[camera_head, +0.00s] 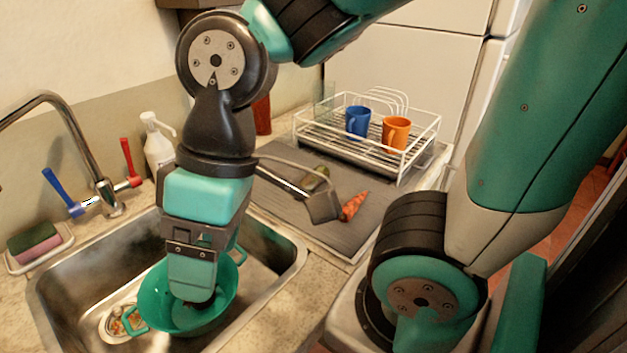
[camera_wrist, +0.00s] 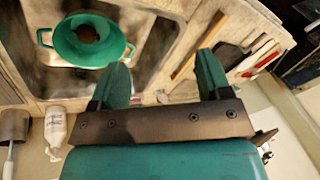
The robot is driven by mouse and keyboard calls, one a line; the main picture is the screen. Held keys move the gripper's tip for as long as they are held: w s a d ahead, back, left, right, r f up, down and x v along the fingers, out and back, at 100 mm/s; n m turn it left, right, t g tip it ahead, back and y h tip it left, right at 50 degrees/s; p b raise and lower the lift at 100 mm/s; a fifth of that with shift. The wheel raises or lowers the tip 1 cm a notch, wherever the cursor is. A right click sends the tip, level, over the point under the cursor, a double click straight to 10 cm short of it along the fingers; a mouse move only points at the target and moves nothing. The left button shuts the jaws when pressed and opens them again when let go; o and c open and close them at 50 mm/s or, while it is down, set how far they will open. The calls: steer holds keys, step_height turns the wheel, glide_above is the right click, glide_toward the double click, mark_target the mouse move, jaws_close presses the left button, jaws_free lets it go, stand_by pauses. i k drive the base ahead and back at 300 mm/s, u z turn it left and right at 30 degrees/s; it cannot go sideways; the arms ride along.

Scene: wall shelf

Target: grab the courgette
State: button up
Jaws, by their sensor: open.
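In the head view my gripper (camera_head: 192,292) hangs low over the sink, in front of the green colander, well left of the mat.
The green colander (camera_head: 155,281) is at the sink (camera_head: 272,258); it also shows in the wrist view (camera_wrist: 112,50). A carrot (camera_head: 354,205) lies on the mat. Behind stands a white dish rack (camera_head: 420,150) with blue and orange mugs. A tap (camera_head: 90,160) and soap bottle (camera_head: 157,148) stand left.

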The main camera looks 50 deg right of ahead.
mark_target(311, 182)
steer(key=z, duration=0.45)
steer(key=k, duration=1.05)
steer(key=z, duration=1.4)
steer(key=i, duration=0.8)
steer(key=u, duration=0.85)
steer(key=i, duration=0.5)
steer(key=u, duration=0.6)
